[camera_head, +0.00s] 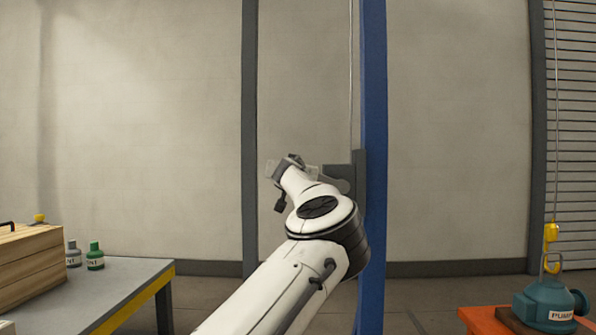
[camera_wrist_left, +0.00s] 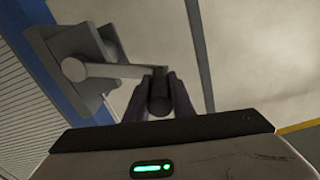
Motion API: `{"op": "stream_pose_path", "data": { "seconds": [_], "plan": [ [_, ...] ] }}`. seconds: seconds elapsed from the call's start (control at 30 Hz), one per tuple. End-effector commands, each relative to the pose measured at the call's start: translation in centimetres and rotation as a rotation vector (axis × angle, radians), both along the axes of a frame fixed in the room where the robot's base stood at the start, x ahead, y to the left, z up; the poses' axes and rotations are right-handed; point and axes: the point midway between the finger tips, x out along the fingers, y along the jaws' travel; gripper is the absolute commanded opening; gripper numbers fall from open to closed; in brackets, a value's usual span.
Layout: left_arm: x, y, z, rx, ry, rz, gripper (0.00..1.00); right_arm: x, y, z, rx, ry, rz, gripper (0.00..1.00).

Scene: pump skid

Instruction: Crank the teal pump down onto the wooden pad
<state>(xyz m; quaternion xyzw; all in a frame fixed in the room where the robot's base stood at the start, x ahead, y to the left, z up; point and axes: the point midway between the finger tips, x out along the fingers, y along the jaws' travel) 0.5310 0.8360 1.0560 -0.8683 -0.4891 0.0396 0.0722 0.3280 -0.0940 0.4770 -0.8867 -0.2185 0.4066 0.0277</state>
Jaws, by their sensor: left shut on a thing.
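The teal pump (camera_head: 548,302) is at the lower right of the head view, upright below a yellow hook (camera_head: 550,236) on a cable. Part of a dark wooden pad (camera_head: 510,319) shows under it; whether they touch I cannot tell. The winch (camera_head: 359,170) is on the blue post. In the left wrist view its grey crank arm (camera_wrist_left: 118,71) runs from the hub (camera_wrist_left: 74,69) to a dark handle (camera_wrist_left: 159,98). My left gripper (camera_wrist_left: 161,86) is shut on that handle. In the head view my arm hides much of the crank. My right gripper is out of view.
The blue post (camera_head: 373,110) stands at the centre. An orange stand (camera_head: 480,318) carries the pad.

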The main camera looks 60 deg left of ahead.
Motion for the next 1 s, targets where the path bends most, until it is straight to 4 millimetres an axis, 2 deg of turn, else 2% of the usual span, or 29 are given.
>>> {"op": "stream_pose_path", "data": {
  "seconds": [0.03,0.2,0.7,0.73,0.8,0.83,1.0],
  "plan": [
    [-0.54,0.42,-0.73,-0.012,-0.013,0.011,0.00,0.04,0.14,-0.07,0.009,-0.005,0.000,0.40],
    [-0.58,0.51,-1.26,-0.032,-0.047,0.011,0.00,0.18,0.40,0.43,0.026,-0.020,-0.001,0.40],
    [-0.54,0.50,-1.41,-0.039,-0.058,0.010,0.00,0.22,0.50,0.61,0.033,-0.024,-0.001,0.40],
    [-0.53,0.50,-1.41,-0.039,-0.058,0.010,0.25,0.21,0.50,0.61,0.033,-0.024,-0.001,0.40],
    [-0.48,0.47,-1.39,-0.040,-0.059,0.009,0.37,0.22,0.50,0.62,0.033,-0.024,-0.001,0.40],
    [-0.45,0.44,-1.37,-0.040,-0.059,0.008,0.40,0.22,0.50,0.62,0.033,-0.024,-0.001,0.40],
    [-0.28,0.31,-1.28,-0.039,-0.059,0.003,0.40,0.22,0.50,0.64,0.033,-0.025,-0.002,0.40]
  ]
}}
